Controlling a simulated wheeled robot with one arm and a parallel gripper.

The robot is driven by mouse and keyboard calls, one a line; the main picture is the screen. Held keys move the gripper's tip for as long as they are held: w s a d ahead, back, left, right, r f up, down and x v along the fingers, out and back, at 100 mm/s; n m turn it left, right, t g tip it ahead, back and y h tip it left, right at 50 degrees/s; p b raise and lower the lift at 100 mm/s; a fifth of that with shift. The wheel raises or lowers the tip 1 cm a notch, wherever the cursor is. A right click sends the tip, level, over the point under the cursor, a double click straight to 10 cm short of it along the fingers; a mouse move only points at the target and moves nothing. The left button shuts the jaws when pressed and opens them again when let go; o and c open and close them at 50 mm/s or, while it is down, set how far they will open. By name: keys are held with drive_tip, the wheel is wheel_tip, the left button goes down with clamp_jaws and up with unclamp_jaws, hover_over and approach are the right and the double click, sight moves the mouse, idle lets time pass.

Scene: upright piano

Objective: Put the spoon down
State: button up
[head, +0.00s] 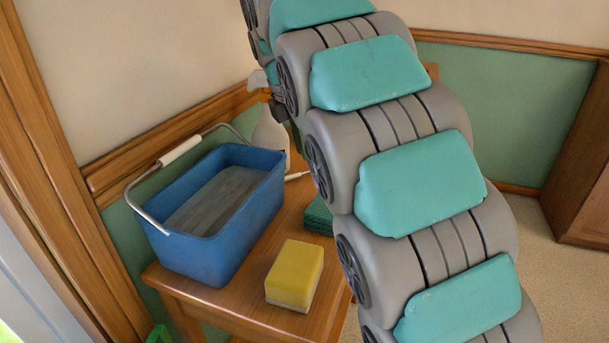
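I cannot make out a spoon for sure. A thin pale piece (297,176) shows on the small wooden table (222,307), beside the blue bucket and partly behind my arm; I cannot tell what it is. My arm, grey with teal pads, fills the middle and right of the view and bends away at the top. Small dark parts near the spray bottle's top may belong to the end of my arm. My gripper's fingers cannot be made out, nor whether they hold anything.
A blue bucket (212,250) with greyish contents stands on the table's left. A yellow sponge (294,272) lies at the front. A pale spray bottle (270,135) stands behind, and a dark green stack (319,216) is partly hidden. A wooden cabinet (584,165) stands right; carpet between looks clear.

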sight(304, 179)
drive_tip(key=shift+a+x, duration=0.1)
drive_tip(key=shift+x, duration=1.3)
drive_tip(key=shift+a+x, duration=0.15)
drive_tip(key=shift+x, duration=1.25)
clamp_jaws()
